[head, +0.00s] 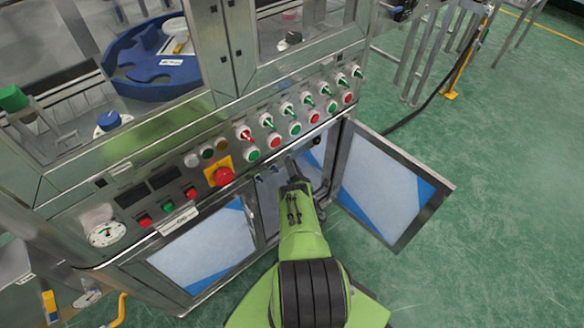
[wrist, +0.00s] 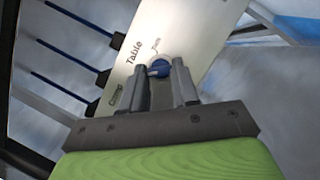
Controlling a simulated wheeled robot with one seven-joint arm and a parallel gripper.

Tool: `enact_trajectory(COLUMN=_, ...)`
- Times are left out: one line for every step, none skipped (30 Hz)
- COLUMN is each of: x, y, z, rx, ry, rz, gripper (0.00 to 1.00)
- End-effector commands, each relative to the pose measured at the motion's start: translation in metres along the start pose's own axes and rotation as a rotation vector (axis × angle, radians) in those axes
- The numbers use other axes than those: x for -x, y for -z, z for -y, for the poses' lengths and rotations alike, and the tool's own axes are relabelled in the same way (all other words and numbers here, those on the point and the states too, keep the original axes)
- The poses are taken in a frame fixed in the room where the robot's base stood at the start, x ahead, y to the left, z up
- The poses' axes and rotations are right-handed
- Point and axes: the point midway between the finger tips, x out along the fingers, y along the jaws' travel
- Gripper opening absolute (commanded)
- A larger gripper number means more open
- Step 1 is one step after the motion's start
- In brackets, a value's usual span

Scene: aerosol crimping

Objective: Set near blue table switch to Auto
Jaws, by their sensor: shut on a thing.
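The blue table switch (wrist: 158,68) is a small round knob on a pale metal plate (wrist: 185,35), beside the printed word "Table". My gripper (wrist: 160,78) has its two grey fingers on either side of the knob and is shut on it. The fingers hide part of the knob, so I cannot tell which position it points to. A small label by the knob is too small to read surely. In the head view my gripper (head: 293,182) reaches into the open cabinet under the button panel, and the knob it holds is hidden there.
The open cabinet door (head: 388,190) stands out to the right of my arm. A second door (head: 205,250) is at the left. Above are a red emergency stop (head: 222,176) and rows of switches and buttons. Green floor is free at right.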

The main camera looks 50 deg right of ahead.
Motion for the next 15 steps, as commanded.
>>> enact_trajectory(x=0.0009, y=0.0004, z=0.0013, rx=0.022, ry=-0.006, rz=-0.001, gripper=0.0)
enact_trajectory(x=0.0009, y=0.0004, z=0.0014, rx=0.035, ry=-0.012, rz=-0.002, gripper=0.0)
enact_trajectory(x=0.0009, y=0.0004, z=0.0015, rx=0.051, ry=-0.019, rz=-0.002, gripper=0.0)
enact_trajectory(x=0.0009, y=0.0005, z=0.0016, rx=0.063, ry=-0.023, rz=-0.002, gripper=0.0)
enact_trajectory(x=0.0009, y=0.0004, z=0.0016, rx=0.074, ry=-0.027, rz=-0.002, gripper=0.0)
enact_trajectory(x=0.0009, y=0.0004, z=0.0017, rx=0.085, ry=-0.032, rz=-0.002, gripper=0.0)
enact_trajectory(x=0.0009, y=0.0004, z=0.0018, rx=0.094, ry=-0.035, rz=-0.002, gripper=0.0)
enact_trajectory(x=0.0009, y=0.0005, z=0.0018, rx=0.1, ry=-0.038, rz=-0.002, gripper=0.0)
enact_trajectory(x=0.0009, y=0.0004, z=0.0018, rx=0.109, ry=-0.041, rz=-0.002, gripper=0.0)
enact_trajectory(x=0.0009, y=0.0004, z=0.0019, rx=0.114, ry=-0.043, rz=-0.002, gripper=0.0)
enact_trajectory(x=0.0009, y=0.0004, z=0.0019, rx=0.118, ry=-0.045, rz=-0.002, gripper=0.0)
enact_trajectory(x=0.0009, y=0.0004, z=0.002, rx=0.123, ry=-0.047, rz=-0.003, gripper=0.0)
enact_trajectory(x=0.0009, y=0.0004, z=0.002, rx=0.126, ry=-0.048, rz=-0.003, gripper=0.0)
enact_trajectory(x=0.0009, y=0.0004, z=0.002, rx=0.129, ry=-0.048, rz=-0.003, gripper=0.0)
enact_trajectory(x=0.001, y=0.0004, z=0.002, rx=0.131, ry=-0.049, rz=-0.002, gripper=0.0)
